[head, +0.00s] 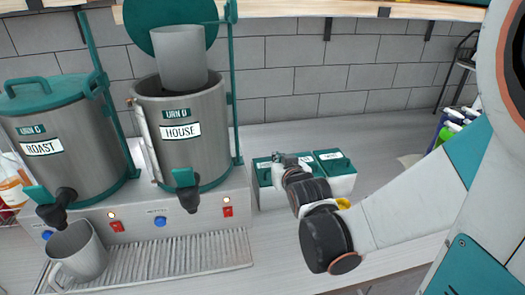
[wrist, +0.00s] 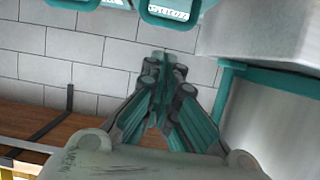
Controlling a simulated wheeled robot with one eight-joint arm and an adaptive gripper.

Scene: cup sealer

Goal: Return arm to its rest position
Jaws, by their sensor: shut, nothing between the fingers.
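My gripper (head: 279,159) is in front of the teal-lidded bins, right of the urn machine, with my arm reaching in from the right side of the head view. In the wrist view my gripper (wrist: 168,65) shows its two fingers together at the tips, with nothing between them. The fingers partly cover the bins in the head view. I cannot tell how far the fingertips are from the bins.
Two urns, ROAST (head: 62,145) and HOUSE (head: 183,140), stand on the left. HOUSE has its lid raised and a grey vessel (head: 181,58) at its top. A grey mug (head: 78,252) sits below ROAST. Teal-lidded bins (head: 335,163) stand behind my gripper. Bottles (head: 450,127) stand right.

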